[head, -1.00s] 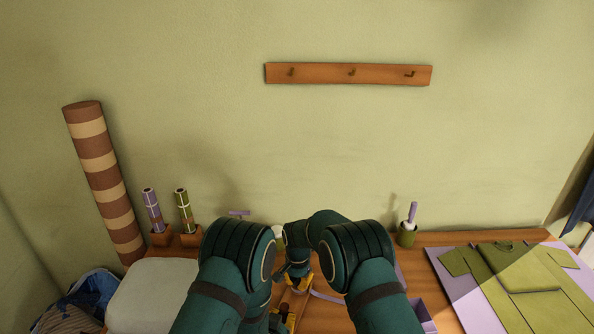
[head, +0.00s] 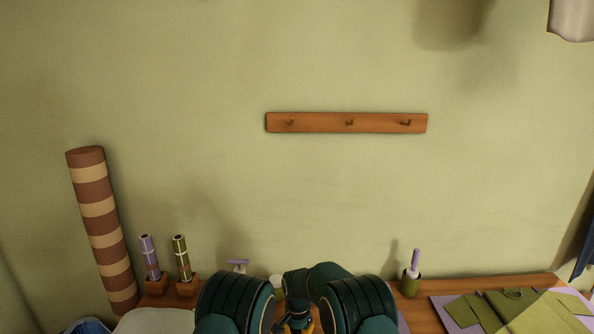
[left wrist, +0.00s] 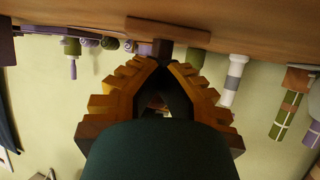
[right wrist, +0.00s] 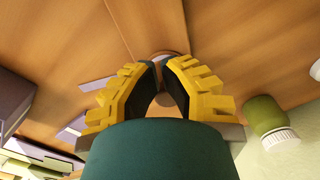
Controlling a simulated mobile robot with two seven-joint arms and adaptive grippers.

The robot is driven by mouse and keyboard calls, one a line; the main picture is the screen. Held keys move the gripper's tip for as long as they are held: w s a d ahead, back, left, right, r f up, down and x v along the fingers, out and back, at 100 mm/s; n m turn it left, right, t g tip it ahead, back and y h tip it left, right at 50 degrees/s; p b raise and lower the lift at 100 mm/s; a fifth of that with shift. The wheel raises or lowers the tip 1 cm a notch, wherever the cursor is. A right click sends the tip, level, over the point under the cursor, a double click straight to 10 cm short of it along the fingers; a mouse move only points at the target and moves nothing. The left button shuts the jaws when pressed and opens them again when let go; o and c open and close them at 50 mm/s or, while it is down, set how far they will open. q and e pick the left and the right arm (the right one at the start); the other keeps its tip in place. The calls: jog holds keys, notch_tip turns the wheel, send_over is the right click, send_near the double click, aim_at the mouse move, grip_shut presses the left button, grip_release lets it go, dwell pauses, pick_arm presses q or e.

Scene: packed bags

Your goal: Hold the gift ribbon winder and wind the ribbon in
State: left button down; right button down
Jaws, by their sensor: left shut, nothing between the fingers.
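My left gripper (left wrist: 163,62) is shut in the left wrist view, its tips at a small dark block (left wrist: 162,49) by a wooden bar (left wrist: 168,32); these may be parts of the ribbon winder. My right gripper (right wrist: 161,63) has its tips close together around or beside a small rounded brownish thing (right wrist: 163,56); I cannot tell whether it grips it. A flat lilac strip (right wrist: 97,83), perhaps the ribbon, lies on the wood left of the right fingers. In the head view my arms hide the winder and most of both grippers.
A green pot with a lilac-handled tool (head: 411,282) stands right of my arms. Folded green clothing (head: 510,312) lies further right. Two small rolls in holders (head: 150,258) (head: 181,258) and a tall striped roll (head: 101,230) stand left. A hook rail (head: 347,123) hangs on the wall.

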jog(key=shift+w+a, duration=0.3)
jog(key=shift+a, duration=0.25)
jog(key=shift+s+a, duration=0.1)
dwell(0.5)
jog(key=shift+s+a, duration=0.15)
jog(key=shift+a, duration=0.05)
notch_tip(320, 180, up, 6)
dwell(0.5)
jog(key=shift+d, duration=0.1)
